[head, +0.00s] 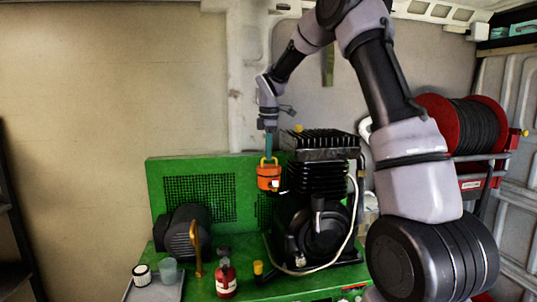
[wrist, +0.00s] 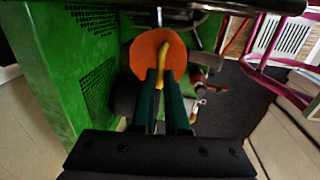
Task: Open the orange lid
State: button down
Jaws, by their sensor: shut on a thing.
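The orange lid (head: 268,178) shows in the head view as a short orange piece with a handle on top, in front of the green panel and just left of the black finned compressor. In the wrist view it is an orange disc (wrist: 150,52) with a yellow handle (wrist: 160,46) across its middle. My gripper (head: 268,156) points down from above and its two dark green fingers (wrist: 162,76) are closed on the handle. I cannot tell whether the lid still touches what is under or beside it; its underside is hidden.
The black compressor (head: 320,165) stands close on the right, with a pale hose in front. A dark motor (head: 183,232), a brass-coloured upright handle (head: 197,245), a red bottle (head: 226,279) and a clear cup (head: 168,270) stand lower left. A red hose reel (head: 465,125) is at right.

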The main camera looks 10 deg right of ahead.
aim_at(266, 165)
jog(key=w+g, duration=0.1)
jog(key=w+r+g, duration=0.1)
jog(key=g, duration=0.1)
jog(key=shift+w+r, duration=0.1)
jog(key=shift+r, duration=0.15)
jog(key=shift+w+r+g, duration=0.3)
jog(key=shift+w+g, duration=0.45)
jog(key=shift+g, duration=0.2)
jog(key=shift+w+r+g, duration=0.3)
jog(key=shift+w+g, duration=0.4)
jog(key=shift+g, duration=0.25)
jog(key=c, duration=0.9)
grip_release()
jog(key=shift+d, duration=0.1)
jog(key=shift+s, duration=0.15)
